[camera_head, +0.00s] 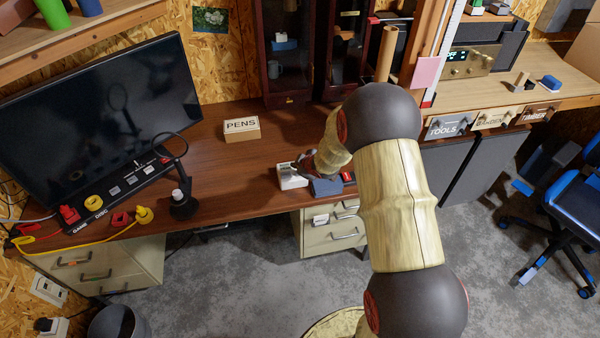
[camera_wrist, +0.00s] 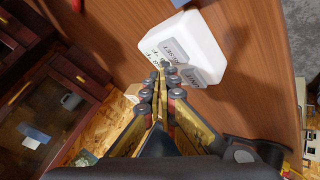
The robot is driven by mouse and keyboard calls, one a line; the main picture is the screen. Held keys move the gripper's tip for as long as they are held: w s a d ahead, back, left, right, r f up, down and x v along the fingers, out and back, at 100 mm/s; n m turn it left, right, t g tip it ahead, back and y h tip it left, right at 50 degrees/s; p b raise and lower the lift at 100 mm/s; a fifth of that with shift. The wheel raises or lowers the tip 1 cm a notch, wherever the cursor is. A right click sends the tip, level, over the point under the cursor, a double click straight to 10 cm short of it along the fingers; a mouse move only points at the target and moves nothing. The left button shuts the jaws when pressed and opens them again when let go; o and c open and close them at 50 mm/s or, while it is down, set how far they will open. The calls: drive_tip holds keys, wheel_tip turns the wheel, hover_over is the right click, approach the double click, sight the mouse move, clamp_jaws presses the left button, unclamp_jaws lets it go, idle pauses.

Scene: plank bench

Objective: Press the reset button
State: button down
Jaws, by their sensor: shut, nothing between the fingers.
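A white box (camera_wrist: 197,38) with grey lettered labels lies on the brown desk in the wrist view. One label (camera_wrist: 175,50) appears to read RESET. The box also shows in the head view (camera_head: 291,177), left of the blue-grey block. My gripper (camera_wrist: 165,67) is shut and empty. Its fingertips are at the near left edge of the box, next to the labels. I cannot tell whether they touch it. No button is clearly seen; the fingertips may hide it. In the head view my arm covers part of the gripper.
A blue-grey block (camera_head: 326,187) and a small red item (camera_head: 348,177) sit right of the white box. A PENS box (camera_head: 242,129) stands behind. A monitor (camera_head: 100,112) and a black stand (camera_head: 183,202) are at left. The desk between is clear.

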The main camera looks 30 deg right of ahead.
drive_tip(key=shift+f, duration=0.1)
idle(0.7)
drive_tip(key=shift+f+b, duration=0.35)
drive_tip(key=shift+f+b, duration=0.35)
drive_tip(key=shift+f, duration=0.1)
idle(0.7)
idle(0.4)
drive_tip(key=shift+r+p, duration=0.8)
drive_tip(key=shift+r, duration=0.1)
wheel_tip(320, 180, up, 5)
drive_tip(key=p, duration=0.4)
drive_tip(key=shift+p, duration=0.3)
idle(0.5)
